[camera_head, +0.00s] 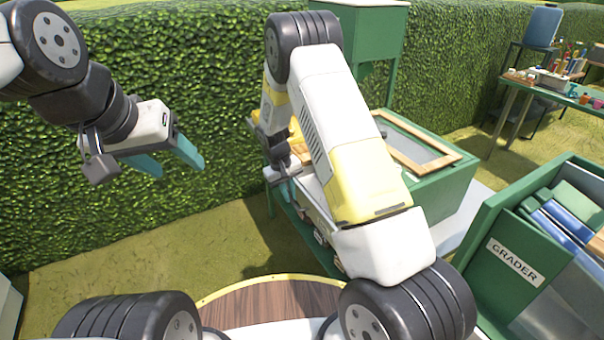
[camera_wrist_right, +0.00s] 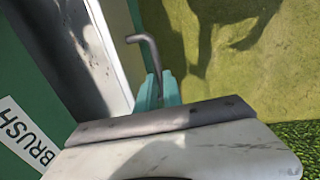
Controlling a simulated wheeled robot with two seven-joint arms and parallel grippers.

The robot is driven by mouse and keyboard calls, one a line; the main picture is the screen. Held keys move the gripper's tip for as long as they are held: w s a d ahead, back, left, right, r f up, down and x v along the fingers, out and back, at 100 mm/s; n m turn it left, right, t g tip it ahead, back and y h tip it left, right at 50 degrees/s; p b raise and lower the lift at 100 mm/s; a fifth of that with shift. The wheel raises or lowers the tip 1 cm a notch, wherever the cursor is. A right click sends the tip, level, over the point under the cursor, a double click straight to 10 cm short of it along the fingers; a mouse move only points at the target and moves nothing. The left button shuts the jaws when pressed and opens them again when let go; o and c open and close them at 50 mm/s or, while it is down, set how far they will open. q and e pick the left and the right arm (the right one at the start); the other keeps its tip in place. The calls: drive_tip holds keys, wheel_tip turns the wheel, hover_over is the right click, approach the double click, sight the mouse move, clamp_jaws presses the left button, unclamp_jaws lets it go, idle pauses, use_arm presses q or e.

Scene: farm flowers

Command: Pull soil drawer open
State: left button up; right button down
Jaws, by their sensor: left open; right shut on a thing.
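My right gripper (camera_head: 284,188) is at the near left side of the green bench (camera_head: 440,195), partly hidden behind my own right arm. In the right wrist view its teal fingers (camera_wrist_right: 158,92) are shut on a bent grey handle (camera_wrist_right: 147,50). The handle stands beside a pale front edge (camera_wrist_right: 112,45) with a dark surface behind it, which looks like the soil drawer; how far it is open I cannot tell. In the head view the pale drawer front (camera_head: 312,200) is mostly covered by my arm. My left gripper (camera_head: 175,160) is open and empty in front of the hedge.
A label reading BRUSH (camera_wrist_right: 24,135) is on a green panel in the wrist view. A green GRADER bin (camera_head: 515,262) stands at the right. A wooden frame (camera_head: 420,145) lies on the bench top. A hedge (camera_head: 150,60) runs behind. Grass at the left is clear.

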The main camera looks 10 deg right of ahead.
drive_tip(key=s+a, duration=0.4)
drive_tip(key=a, duration=0.7)
drive_tip(key=shift+s+a, duration=0.15)
drive_tip(key=shift+a, duration=0.1)
drive_tip(key=c, duration=1.5)
unclamp_jaws()
wheel_tip(320, 180, up, 8)
drive_tip(key=a, duration=0.1)
drive_tip(key=shift+s+a+f, duration=0.15)
drive_tip(key=shift+s+a, duration=0.05)
